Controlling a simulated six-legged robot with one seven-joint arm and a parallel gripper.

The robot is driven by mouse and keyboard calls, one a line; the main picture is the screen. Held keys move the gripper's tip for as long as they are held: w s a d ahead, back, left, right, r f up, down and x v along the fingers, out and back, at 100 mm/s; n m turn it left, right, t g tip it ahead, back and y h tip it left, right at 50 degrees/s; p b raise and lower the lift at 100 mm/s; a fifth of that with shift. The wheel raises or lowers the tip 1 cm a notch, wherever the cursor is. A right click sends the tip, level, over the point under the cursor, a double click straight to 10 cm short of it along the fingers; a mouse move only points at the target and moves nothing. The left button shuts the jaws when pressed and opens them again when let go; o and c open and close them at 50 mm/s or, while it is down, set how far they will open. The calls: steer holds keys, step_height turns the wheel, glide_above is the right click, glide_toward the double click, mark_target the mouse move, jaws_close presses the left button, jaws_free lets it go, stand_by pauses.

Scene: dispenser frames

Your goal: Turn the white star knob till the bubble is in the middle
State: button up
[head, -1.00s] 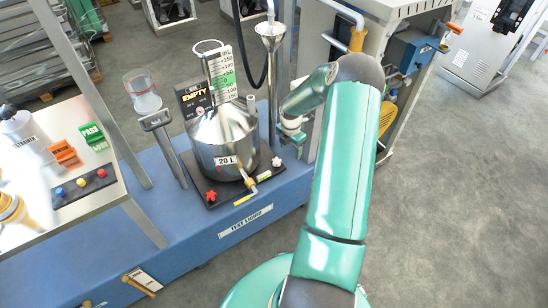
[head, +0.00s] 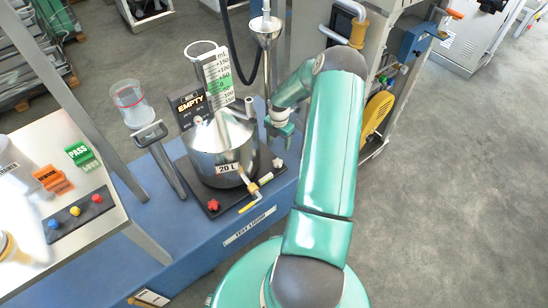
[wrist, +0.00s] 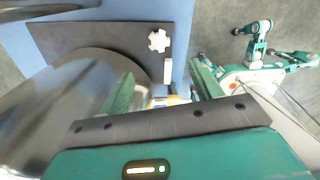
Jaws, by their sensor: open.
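The white star knob (head: 277,163) sits on the right corner of the black plate (head: 196,190) under the steel 20 L vessel (head: 211,150). In the wrist view the knob (wrist: 159,41) is beyond my fingertips, slightly above the gap between them. My gripper (head: 284,133) is open, above and beside the knob, to the right of the vessel. In the wrist view my gripper (wrist: 162,88) has nothing visible held between its fingers. A small level (head: 265,179) lies at the plate's front edge, but its bubble is too small to make out.
A red star knob (head: 213,205) is at the plate's front corner. A brass valve with a yellow handle (head: 249,206) sticks out in front. A steel funnel (head: 265,30) on a post stands behind my gripper.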

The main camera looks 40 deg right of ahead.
mark_target(277, 162)
step_height(277, 162, down, 14)
steer(key=shift+w+a+r, duration=0.1)
steer(key=shift+w, duration=0.05)
stand_by(0.4)
steer(key=c, duration=1)
